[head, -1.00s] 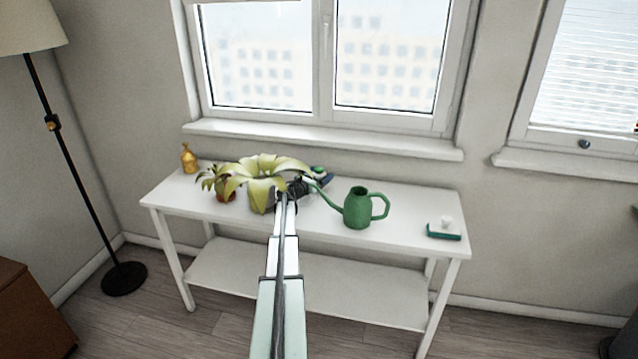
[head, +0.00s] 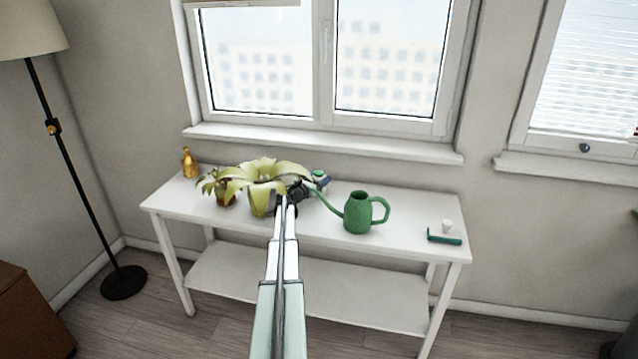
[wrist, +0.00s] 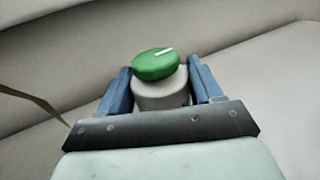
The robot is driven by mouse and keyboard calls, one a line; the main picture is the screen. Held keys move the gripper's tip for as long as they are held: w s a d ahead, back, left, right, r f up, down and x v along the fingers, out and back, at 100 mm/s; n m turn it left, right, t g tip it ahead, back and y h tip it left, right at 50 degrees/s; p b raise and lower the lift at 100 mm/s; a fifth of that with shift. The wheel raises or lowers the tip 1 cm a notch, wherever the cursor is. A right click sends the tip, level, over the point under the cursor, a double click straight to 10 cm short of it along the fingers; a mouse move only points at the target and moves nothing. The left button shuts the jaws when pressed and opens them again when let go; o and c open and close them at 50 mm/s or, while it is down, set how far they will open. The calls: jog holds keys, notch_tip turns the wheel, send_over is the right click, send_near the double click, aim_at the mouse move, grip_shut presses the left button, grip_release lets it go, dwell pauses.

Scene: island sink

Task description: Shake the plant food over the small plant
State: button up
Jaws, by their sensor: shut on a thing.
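My gripper (wrist: 160,90) is shut on the plant food (wrist: 158,92), a pale container with a green top, between its two blue fingers in the wrist view. In the head view the plant food (head: 320,176) shows behind my wrist, and seems held above the table, near the big plant's right side. The small plant (head: 222,187) stands in a reddish-brown pot at the left of the white table (head: 400,213). A larger plant (head: 262,180) with broad pale-green leaves stands just right of it, partly behind my arm, between the small plant and my gripper.
A green watering can (head: 358,212) stands right of my gripper, its spout pointing left toward it. A golden bottle (head: 189,163) stands at the back left. A green brush-like item (head: 444,236) lies at the right end. The window sill (head: 320,141) is behind.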

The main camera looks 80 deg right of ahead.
notch_tip(320, 180, up, 9)
jog(key=shift+f, duration=0.1)
jog(key=w+a+r+t, duration=0.2)
jog(key=w+a+r, duration=0.3)
jog(key=w, duration=0.9)
jog(key=w+a+r+t, duration=0.1)
jog(key=w+a+r, duration=0.4)
jog(key=w, duration=0.8)
jog(key=w+a+r+t, duration=0.25)
jog(key=w+r, duration=0.45)
jog(key=w, duration=0.7)
jog(key=s+a+f+m+t+y, duration=0.1)
jog(key=s+f+m+t, duration=0.1)
jog(key=f+m, duration=0.5)
jog(key=s+a+f+m+t+y, duration=0.1)
jog(key=s+f+m+t+y, duration=0.1)
jog(key=f+m, duration=0.4)
jog(key=m, duration=0.4)
jog(key=shift+f+y, duration=0.3)
jog(key=shift+f, duration=0.05)
jog(key=shift+s+t, duration=0.1)
jog(key=shift+t, duration=0.25)
